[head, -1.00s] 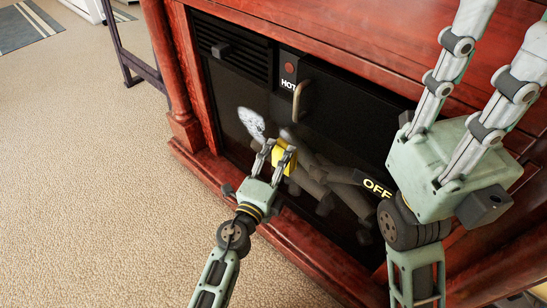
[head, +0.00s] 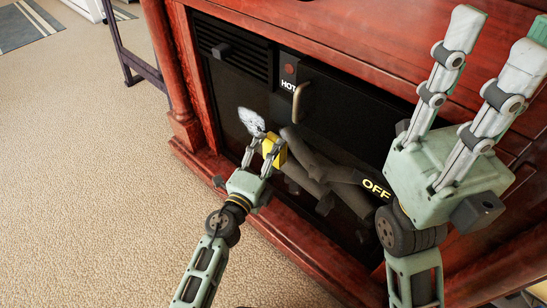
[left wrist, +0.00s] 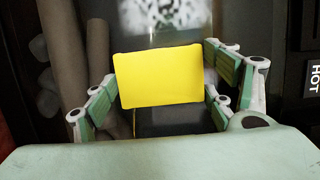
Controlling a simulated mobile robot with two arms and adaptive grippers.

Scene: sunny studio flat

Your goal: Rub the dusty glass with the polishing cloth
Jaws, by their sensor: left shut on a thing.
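My left gripper (head: 259,152) is shut on the yellow polishing cloth (head: 274,151), a small block-like pad, and holds it in front of the dark fireplace glass (head: 232,130). In the left wrist view the cloth (left wrist: 160,76) sits between the fingers. A whitish dusty patch (head: 252,121) on the glass lies just above and left of the cloth; it also shows at the top of the left wrist view (left wrist: 173,18). I cannot tell whether the cloth touches the glass. My right gripper (head: 486,62) is raised at the right, fingers spread apart, with nothing between them.
A red wooden surround (head: 184,120) frames the fireplace. A handle (head: 300,101) stands out beside the HOT label, and an OFF label (head: 376,188) is lower right. Dark logs (head: 305,160) show behind the glass. Open carpet (head: 90,190) lies to the left.

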